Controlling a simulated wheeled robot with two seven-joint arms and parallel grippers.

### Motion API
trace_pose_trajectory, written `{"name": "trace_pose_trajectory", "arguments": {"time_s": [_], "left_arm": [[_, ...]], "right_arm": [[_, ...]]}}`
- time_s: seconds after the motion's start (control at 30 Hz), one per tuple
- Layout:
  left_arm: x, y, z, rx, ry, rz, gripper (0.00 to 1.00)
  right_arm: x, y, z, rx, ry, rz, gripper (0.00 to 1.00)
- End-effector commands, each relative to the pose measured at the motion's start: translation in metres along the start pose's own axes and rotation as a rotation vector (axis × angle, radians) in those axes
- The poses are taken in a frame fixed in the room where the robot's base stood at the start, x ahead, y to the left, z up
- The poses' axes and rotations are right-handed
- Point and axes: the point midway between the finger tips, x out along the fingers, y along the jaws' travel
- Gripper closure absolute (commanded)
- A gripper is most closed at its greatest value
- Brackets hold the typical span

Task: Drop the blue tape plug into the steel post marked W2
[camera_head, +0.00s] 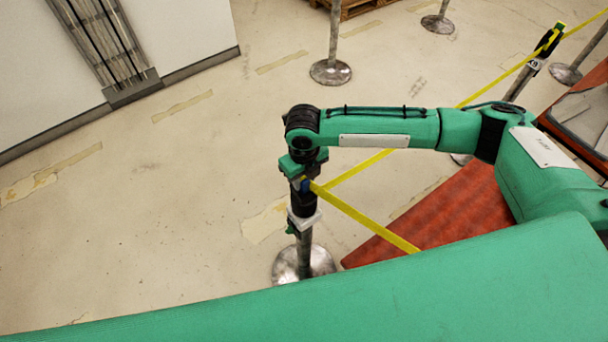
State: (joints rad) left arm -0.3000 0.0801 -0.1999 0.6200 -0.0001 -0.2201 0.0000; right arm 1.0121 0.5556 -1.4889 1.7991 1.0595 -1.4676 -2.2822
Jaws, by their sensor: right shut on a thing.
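My right gripper (303,182) points down and is shut on the blue tape plug (305,186), of which only a small blue part shows. It is right over the black head (303,203) of a steel post (304,250) with a round base. I cannot tell whether the plug is in the head's slot or just above it. The pale label plate (303,220) on this post is not readable, so I cannot confirm W2. Yellow tape (370,224) runs from near the plug down to the right. My left gripper is not in view.
Another yellow tape (365,168) runs up right, passing behind my right arm, toward a post with a black head (548,42). More posts stand behind (330,71). A red-brown surface (450,215) lies at right. The floor at left is clear.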

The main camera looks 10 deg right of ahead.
Motion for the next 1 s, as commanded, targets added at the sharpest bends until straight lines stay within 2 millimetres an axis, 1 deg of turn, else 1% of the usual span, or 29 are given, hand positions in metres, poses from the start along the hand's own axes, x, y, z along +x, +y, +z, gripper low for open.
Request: {"name": "trace_pose_trajectory", "arguments": {"time_s": [0.37, 0.93, 0.97, 1.0], "left_arm": [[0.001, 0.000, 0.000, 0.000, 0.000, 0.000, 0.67], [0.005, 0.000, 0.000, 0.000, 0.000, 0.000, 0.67], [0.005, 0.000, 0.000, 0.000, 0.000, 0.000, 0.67], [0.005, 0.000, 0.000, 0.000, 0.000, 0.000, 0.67]], "right_arm": [[0.001, 0.000, 0.000, -0.001, -0.001, 0.000, 0.92], [0.012, 0.000, 0.000, -0.001, 0.000, 0.000, 0.92], [0.012, 0.000, 0.000, -0.001, 0.000, 0.000, 0.67], [0.012, 0.000, 0.000, -0.001, 0.000, 0.000, 0.60]]}}
